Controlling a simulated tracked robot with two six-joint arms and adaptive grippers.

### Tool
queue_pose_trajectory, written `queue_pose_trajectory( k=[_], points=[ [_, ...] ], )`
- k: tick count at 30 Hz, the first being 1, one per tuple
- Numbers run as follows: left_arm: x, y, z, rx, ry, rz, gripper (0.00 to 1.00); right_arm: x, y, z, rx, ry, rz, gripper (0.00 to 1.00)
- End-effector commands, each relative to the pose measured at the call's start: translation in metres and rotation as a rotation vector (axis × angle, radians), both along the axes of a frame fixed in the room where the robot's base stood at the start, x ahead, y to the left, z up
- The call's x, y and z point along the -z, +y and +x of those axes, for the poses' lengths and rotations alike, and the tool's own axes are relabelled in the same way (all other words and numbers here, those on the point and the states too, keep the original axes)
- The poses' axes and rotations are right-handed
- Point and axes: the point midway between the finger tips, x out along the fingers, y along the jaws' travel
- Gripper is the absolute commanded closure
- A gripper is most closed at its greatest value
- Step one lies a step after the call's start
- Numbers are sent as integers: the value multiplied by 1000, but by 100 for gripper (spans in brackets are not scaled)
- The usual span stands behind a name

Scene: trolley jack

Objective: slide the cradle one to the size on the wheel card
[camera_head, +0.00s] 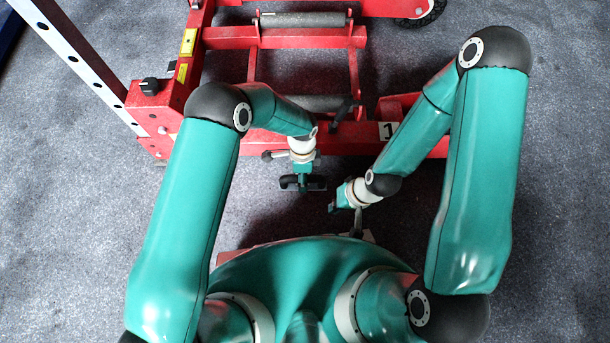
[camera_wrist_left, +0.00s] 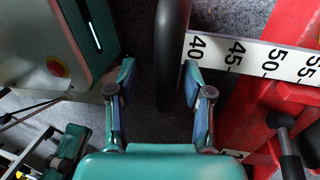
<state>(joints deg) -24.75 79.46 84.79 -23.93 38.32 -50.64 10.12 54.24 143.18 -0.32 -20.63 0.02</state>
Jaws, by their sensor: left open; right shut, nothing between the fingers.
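A white size scale (camera_wrist_left: 250,58) reading 40 to 55 lies right of the bar. My right gripper (camera_head: 336,207) is shut and empty, close beside the left one. I cannot make out the wheel card.
Red framework with grey rollers (camera_head: 303,19) lies behind the arms. A black lever handle (camera_wrist_left: 283,122) stands by the scale in the left wrist view. A holed white post (camera_head: 85,65) and a black knob (camera_head: 150,86) stand at left. Grey carpet (camera_head: 565,180) is clear at right.

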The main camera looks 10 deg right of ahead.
Motion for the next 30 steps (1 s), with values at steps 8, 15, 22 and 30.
queue_pose_trajectory(
  k=[8, 15, 22, 30],
  points=[
    [-24, -2, 7, 0, -6, -3, 49, -1, 0, 0, 0, 0, 0, 100],
    [-71, -4, 15, 1, -5, -2, 49, 0, 0, 0, 0, 0, 0, 100],
    [-106, -5, 21, 1, -1, 0, 49, 0, 0, 0, 0, 0, 0, 100],
    [-117, -5, 22, 1, 2, 0, 49, 0, 0, 0, 0, 0, 0, 100]
  ],
)
